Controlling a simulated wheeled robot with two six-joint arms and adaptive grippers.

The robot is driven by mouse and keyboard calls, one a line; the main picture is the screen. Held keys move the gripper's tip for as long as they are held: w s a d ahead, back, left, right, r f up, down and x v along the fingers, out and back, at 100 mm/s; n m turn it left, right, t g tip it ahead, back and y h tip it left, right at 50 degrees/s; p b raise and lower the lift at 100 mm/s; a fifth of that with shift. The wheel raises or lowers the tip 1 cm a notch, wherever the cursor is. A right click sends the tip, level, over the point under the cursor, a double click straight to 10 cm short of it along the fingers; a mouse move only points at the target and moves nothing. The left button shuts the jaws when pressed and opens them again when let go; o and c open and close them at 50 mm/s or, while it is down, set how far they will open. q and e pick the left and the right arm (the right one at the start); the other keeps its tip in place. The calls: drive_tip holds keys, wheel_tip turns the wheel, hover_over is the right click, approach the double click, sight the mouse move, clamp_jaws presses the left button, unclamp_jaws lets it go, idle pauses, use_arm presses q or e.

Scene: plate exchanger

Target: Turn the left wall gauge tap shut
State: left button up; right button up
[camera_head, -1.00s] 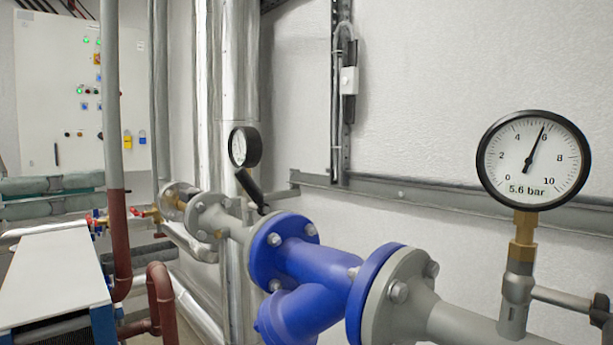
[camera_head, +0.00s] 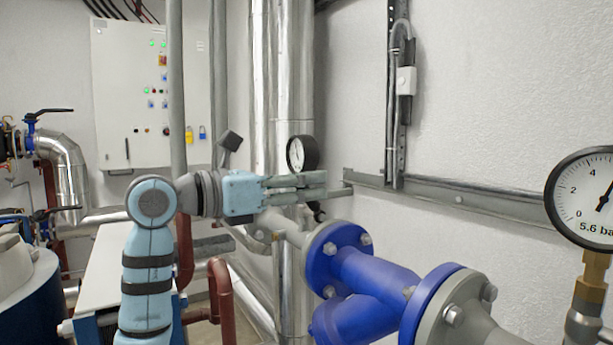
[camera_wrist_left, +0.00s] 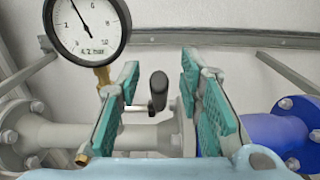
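The left wall gauge (camera_head: 302,153) is a round white dial with a black rim. In the left wrist view the gauge (camera_wrist_left: 87,27) reads 4.2 bar and stands on a brass fitting. The tap's black handle (camera_wrist_left: 158,88) shows between my left gripper's fingers, apparently touching neither. In the head view only a dark bit of the handle (camera_head: 318,213) shows below the fingers, which hide the rest. My left gripper (camera_head: 322,187) reaches in from the left, just below the gauge. The wrist view shows the gripper (camera_wrist_left: 160,72) open, one teal-padded finger on each side of the handle.
A blue flanged strainer (camera_head: 375,275) and grey pipe run below and right of the gripper. The right gauge (camera_head: 590,200) stands at the right edge. A metal wall rail (camera_head: 460,200) runs behind. Silver vertical pipes (camera_head: 292,75) stand behind the left gauge.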

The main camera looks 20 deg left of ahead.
use_arm(q)
drive_tip(key=shift+w+d, duration=0.15)
drive_tip(key=shift+w, duration=0.05)
clamp_jaws()
idle(0.3)
